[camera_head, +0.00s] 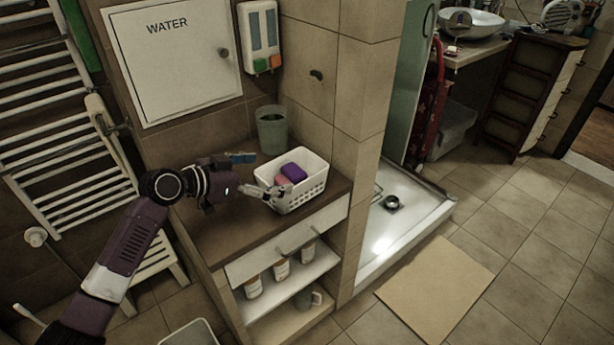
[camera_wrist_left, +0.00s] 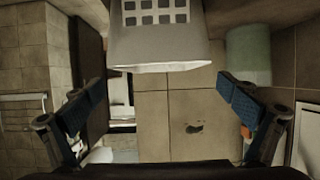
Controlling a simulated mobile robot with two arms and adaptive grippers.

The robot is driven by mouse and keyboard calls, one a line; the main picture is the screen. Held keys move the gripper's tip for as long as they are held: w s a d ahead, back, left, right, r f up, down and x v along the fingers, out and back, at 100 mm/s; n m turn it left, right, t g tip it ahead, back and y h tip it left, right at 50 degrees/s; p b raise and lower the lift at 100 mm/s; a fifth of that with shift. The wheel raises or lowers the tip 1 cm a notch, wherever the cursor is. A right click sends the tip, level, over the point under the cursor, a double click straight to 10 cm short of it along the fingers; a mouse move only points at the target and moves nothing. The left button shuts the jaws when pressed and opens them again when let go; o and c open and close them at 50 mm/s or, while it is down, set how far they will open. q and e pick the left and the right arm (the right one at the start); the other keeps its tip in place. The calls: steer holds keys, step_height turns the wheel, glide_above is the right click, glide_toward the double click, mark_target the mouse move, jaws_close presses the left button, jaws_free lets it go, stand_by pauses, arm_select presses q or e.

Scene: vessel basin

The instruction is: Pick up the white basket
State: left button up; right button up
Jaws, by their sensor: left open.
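The white basket (camera_head: 309,191) stands on the brown top of a cabinet, with a purple item and a pink item inside. Its wall has rows of square holes. My left gripper (camera_head: 262,175) is at the basket's left side, open and empty, with blue finger pads. In the left wrist view the basket (camera_wrist_left: 165,50) shows at the top middle, between the directions of the two spread fingers of my left gripper (camera_wrist_left: 160,92). I see no finger touching it there. My right gripper is not in view.
A grey-green cup (camera_head: 271,130) stands behind the basket by the wall. The cabinet top (camera_head: 222,238) has bare room at the front left. Bottles stand on the shelf below. A towel rack (camera_head: 40,100) is at left, and a shower tray (camera_head: 408,217) is at right.

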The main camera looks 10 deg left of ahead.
mark_target(298, 168)
arm_select(q)
steer(key=p+x, duration=0.1)
steer(key=x, duration=0.2)
steer(key=shift+w+d+r, duration=0.1)
steer(key=shift+w+d, duration=0.05)
steer(key=p+x, duration=0.1)
steer(key=x, duration=0.2)
steer(key=shift+w+d, duration=0.1)
steer(key=shift+w, duration=0.05)
steer(key=shift+w+d+f, duration=0.15)
steer(key=shift+w+f, duration=0.1)
steer(key=shift+f, duration=0.1)
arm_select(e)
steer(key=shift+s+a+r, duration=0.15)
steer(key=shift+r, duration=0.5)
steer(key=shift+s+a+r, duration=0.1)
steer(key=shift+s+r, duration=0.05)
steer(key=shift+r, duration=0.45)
arm_select(q)
steer(key=c, duration=1)
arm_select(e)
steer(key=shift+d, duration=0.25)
arm_select(q)
steer(key=shift+r, duration=0.15)
steer(key=shift+c, duration=0.2)
